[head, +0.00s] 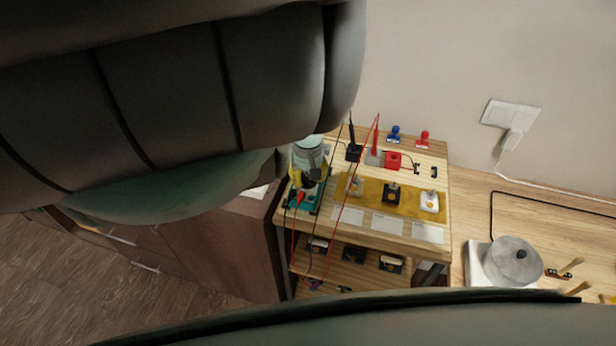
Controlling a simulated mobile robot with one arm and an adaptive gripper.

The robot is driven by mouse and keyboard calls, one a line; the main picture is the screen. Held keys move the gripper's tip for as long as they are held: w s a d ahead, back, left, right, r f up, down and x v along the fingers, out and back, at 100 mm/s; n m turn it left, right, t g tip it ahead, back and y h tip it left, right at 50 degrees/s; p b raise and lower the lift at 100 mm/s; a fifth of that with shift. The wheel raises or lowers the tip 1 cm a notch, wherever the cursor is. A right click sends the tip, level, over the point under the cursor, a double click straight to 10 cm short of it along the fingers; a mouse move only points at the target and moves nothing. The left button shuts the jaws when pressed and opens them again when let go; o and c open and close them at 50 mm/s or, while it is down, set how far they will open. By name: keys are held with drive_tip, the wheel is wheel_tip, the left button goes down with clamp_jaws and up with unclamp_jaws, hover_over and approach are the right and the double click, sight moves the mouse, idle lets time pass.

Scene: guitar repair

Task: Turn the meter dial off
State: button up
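The meter (313,208) is a small teal-and-black device at the left end of the wooden stand's top. A red plug and a black plug sit on it, with red and black leads attached. The end of my arm comes in from behind the large grey arm link and stops over the far part of the meter. My gripper (309,178) shows there as a small dark shape, at or just above the meter. A yellow part shows beside it. The dial is hidden or too small to make out, so its setting cannot be read. Whether the fingers touch it cannot be told.
The wooden stand (375,236) holds red and black probes, blue and red clamps, and a yellow mat (412,203) with small parts. Its lower shelf holds several small items. A round metal pot (515,262) stands on the right bench. My own arm blocks the upper left.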

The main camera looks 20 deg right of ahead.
drive_tip(key=shift+c, duration=0.2)
clamp_jaws()
drive_tip(key=shift+f+m, duration=0.1)
drive_tip(key=shift+m, duration=0.3)
drive_tip(key=shift+a+m+b, duration=0.1)
drive_tip(key=shift+m+b, duration=0.4)
drive_tip(key=shift+m, duration=0.4)
drive_tip(key=shift+w+m+b, duration=0.1)
drive_tip(key=shift+m+b, duration=0.35)
drive_tip(key=shift+m, duration=1.55)
